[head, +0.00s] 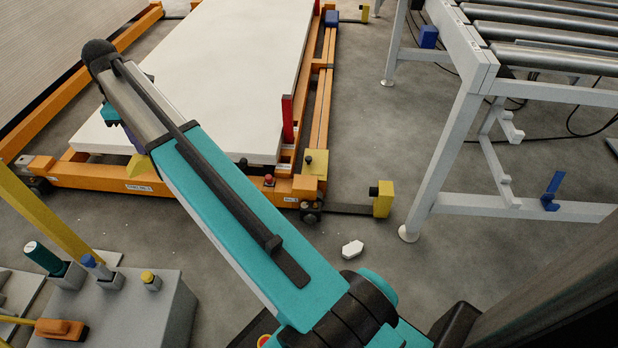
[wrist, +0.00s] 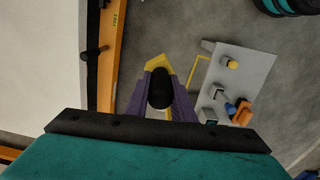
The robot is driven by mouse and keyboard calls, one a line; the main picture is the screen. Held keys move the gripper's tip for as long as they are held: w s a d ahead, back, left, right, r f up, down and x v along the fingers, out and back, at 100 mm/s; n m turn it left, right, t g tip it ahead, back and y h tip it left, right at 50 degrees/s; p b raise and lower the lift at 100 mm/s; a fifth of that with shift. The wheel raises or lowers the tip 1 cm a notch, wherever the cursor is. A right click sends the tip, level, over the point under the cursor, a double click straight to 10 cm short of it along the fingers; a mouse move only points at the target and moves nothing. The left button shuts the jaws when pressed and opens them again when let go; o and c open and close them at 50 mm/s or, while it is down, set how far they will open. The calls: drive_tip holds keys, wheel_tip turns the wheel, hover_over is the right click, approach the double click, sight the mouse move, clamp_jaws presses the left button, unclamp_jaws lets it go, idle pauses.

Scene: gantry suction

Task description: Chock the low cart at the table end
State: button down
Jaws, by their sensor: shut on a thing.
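The low cart has an orange frame (head: 178,200) with black wheels at its near corners, one (head: 311,213) at the right. It carries a flat white slab (head: 215,90). In the wrist view the cart's orange beam (wrist: 109,55) lies left of my gripper (wrist: 158,78). The purple fingers are shut on a yellow chock (wrist: 155,62) with a black knob-like part (wrist: 160,90). In the head view the yellow chock (head: 141,167) shows below my arm's end, over the cart's near edge. My arm mostly hides the gripper there, and whether the chock touches anything cannot be told.
A grey block (head: 135,310) with green, blue and yellow-topped parts and an orange item stands lower left. A yellow bar (head: 45,215) rises beside it. A roller conveyor (head: 540,40) on white legs stands right. A small white piece (head: 352,249) lies on the open floor.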

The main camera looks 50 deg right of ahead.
drive_tip(key=s+d+f+m+p, duration=0.1)
drive_tip(key=s+d+f, duration=0.1)
drive_tip(key=d+f, duration=0.65)
drive_tip(key=s+d+f+m, duration=0.1)
drive_tip(key=s+d+f, duration=0.15)
drive_tip(key=d, duration=1.15)
drive_tip(key=s+d+f+m+p, duration=0.1)
drive_tip(key=s+d+f, duration=0.1)
drive_tip(key=d+f, duration=0.7)
drive_tip(key=s+d+f+m+p, duration=0.1)
drive_tip(key=s+d+f+m, duration=0.1)
drive_tip(key=s+d+f, duration=0.4)
drive_tip(key=s+d+f+m, duration=0.1)
drive_tip(key=s+d, duration=0.7)
drive_tip(key=s, duration=0.3)
drive_tip(key=s+d+f+m+p, duration=0.15)
drive_tip(key=s+d+f, duration=0.25)
drive_tip(key=s+d, duration=0.4)
wheel_tip(320, 180, down, 7)
drive_tip(key=s+b, duration=0.2)
drive_tip(key=b, duration=0.3)
drive_tip(key=shift+s+d+f+m, duration=0.2)
drive_tip(key=shift+s+d+m, duration=0.15)
drive_tip(key=shift+d, duration=0.1)
drive_tip(key=shift+r+p, duration=0.15)
drive_tip(key=shift+p, duration=0.25)
